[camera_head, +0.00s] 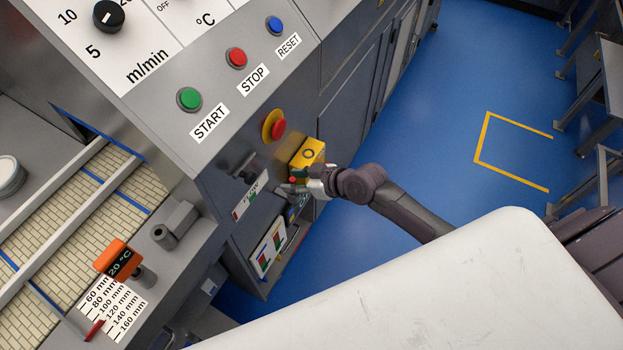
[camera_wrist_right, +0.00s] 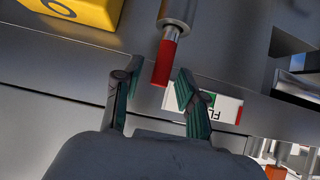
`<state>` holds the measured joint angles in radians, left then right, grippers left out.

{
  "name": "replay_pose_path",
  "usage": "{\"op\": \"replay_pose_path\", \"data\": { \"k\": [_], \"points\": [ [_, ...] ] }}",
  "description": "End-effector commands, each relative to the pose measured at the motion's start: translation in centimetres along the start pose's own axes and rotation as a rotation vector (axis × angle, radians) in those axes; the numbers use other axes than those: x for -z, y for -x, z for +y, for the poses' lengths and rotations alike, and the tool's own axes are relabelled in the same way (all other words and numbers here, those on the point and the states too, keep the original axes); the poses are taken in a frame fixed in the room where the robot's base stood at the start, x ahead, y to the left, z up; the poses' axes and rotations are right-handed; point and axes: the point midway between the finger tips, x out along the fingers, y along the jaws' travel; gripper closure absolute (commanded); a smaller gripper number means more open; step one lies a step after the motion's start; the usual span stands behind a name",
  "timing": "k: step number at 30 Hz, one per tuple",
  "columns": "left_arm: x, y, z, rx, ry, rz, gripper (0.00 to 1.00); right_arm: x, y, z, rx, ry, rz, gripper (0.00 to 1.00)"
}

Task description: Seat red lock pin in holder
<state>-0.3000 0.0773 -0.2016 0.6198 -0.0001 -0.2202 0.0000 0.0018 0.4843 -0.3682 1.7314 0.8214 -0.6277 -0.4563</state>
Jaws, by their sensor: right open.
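The red lock pin (camera_wrist_right: 164,64) shows in the right wrist view. Its metal shank runs into a grey cylindrical collar (camera_wrist_right: 177,12) at the top of the view; how deep the shank sits cannot be told. My right gripper (camera_wrist_right: 156,80) is open, with one green-padded finger on each side of the pin's red end and visible gaps between. In the head view my right gripper (camera_head: 293,184) is at the machine's front panel, below the yellow box. A small red spot between its fingers there is probably the pin. My left gripper is not in view.
A yellow box (camera_head: 307,152) and a red mushroom button (camera_head: 278,128) are close above my right gripper. A label marked FLOW (camera_head: 249,195) and a shelf with cards (camera_head: 268,248) are near it. A white surface (camera_head: 430,290) fills the front; blue floor (camera_head: 450,120) is clear at right.

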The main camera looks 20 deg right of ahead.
Motion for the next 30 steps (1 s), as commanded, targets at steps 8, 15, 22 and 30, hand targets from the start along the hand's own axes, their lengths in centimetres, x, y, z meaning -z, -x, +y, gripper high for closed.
{"op": "replay_pose_path", "data": {
  "k": [8,15,22,30],
  "points": [
    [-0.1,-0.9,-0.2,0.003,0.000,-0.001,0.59,-0.3,5.9,-0.1,0.001,0.005,-0.004,0.59],
    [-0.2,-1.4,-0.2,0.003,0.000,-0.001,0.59,-0.2,9.8,0.0,0.000,0.002,-0.002,0.59],
    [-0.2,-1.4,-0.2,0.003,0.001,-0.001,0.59,0.0,10.9,-0.1,0.001,0.000,0.000,0.59],
    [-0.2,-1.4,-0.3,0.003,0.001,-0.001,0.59,-1.9,10.1,1.2,-0.035,-0.032,-0.021,0.59]
  ]
}}
